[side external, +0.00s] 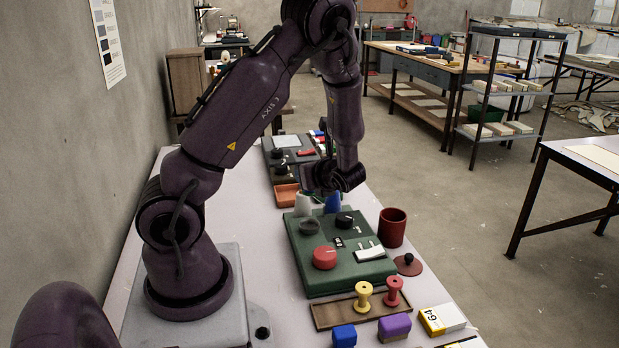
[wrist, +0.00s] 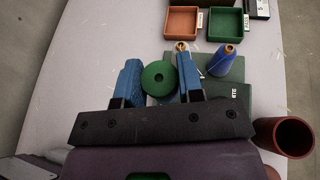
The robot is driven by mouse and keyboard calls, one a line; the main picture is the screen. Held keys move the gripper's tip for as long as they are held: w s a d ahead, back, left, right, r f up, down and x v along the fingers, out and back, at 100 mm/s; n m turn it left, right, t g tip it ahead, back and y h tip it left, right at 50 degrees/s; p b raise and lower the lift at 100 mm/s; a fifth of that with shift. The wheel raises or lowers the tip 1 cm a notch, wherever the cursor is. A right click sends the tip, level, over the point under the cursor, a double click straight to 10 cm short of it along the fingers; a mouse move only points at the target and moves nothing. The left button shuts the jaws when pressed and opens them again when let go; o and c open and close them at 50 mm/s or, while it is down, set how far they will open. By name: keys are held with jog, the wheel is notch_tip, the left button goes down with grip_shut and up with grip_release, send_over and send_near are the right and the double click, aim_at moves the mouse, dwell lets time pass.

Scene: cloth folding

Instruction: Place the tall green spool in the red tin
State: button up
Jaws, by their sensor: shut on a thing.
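The green spool (wrist: 150,72) shows end-on in the wrist view, between the two blue fingers of my gripper (wrist: 159,78), which is shut on it. In the side view my gripper (side external: 328,184) is above the far part of the green panel, and I cannot make out the spool there. The red tin (side external: 392,228) stands upright and open at the right of the panel. It also shows at the lower right of the wrist view (wrist: 285,137), apart from the gripper. Its inside looks empty in the wrist view.
The green panel (side external: 318,282) carries knobs and switches. White (side external: 303,206) and blue (side external: 333,203) cones stand near its far end. A red lid (side external: 408,265) lies beside the tin. Yellow (side external: 363,298) and red (side external: 393,292) spools stand in front. Orange (wrist: 180,22) and green (wrist: 226,24) trays lie farther off.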

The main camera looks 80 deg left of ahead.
jog(key=shift+w, duration=0.1)
jog(key=w+m+t, duration=0.4)
jog(key=w+t, duration=0.1)
jog(key=w, duration=0.5)
jog(key=r+m+t+h, duration=0.1)
jog(key=m+t+h, duration=0.1)
jog(key=m+t, duration=0.35)
send_over(391, 228)
jog(key=w+a, duration=0.2)
jog(key=a, duration=0.1)
notch_tip(391, 228, down, 10)
jog(key=shift+s+d, duration=0.15)
jog(key=o, duration=1)
